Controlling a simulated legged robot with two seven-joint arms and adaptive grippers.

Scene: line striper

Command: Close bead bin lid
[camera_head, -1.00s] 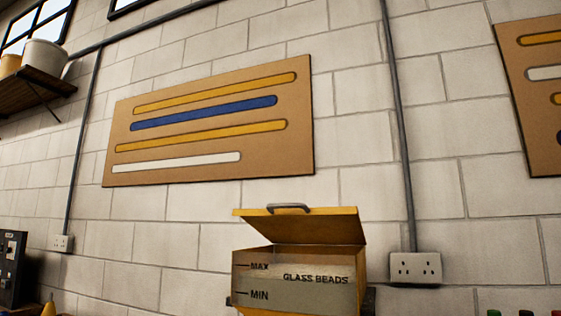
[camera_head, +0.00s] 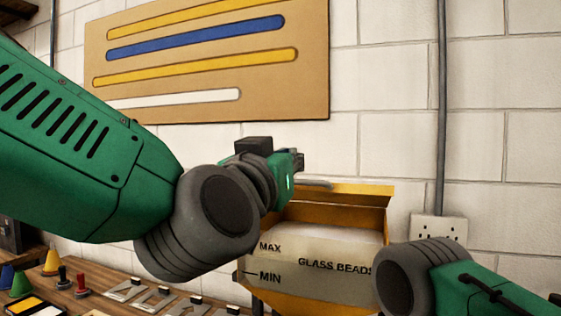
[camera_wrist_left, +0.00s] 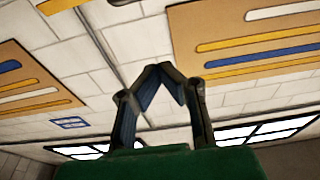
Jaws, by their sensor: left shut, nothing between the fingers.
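The bead bin (camera_head: 300,285) is a yellow box with a clear front marked MAX, MIN and GLASS BEADS, with pale beads behind it. Its yellow lid (camera_head: 362,190) stands raised, seen nearly edge-on, with a gap above the beads. The grey lid handle (camera_head: 318,184) is on top, partly hidden by my left gripper. My left gripper (camera_head: 298,160) is shut and empty, just above and left of the handle; I cannot tell whether it touches the lid. Its fingertips meet in the left wrist view (camera_wrist_left: 160,70). My right arm shows at lower right, its gripper out of sight.
A wooden bench (camera_head: 65,272) at lower left holds coloured cones, red-handled pieces and metal plates. A wall socket (camera_head: 438,229) and conduit are right of the bin. A board with coloured stripes (camera_head: 205,110) hangs behind. The wall area above the lid is clear.

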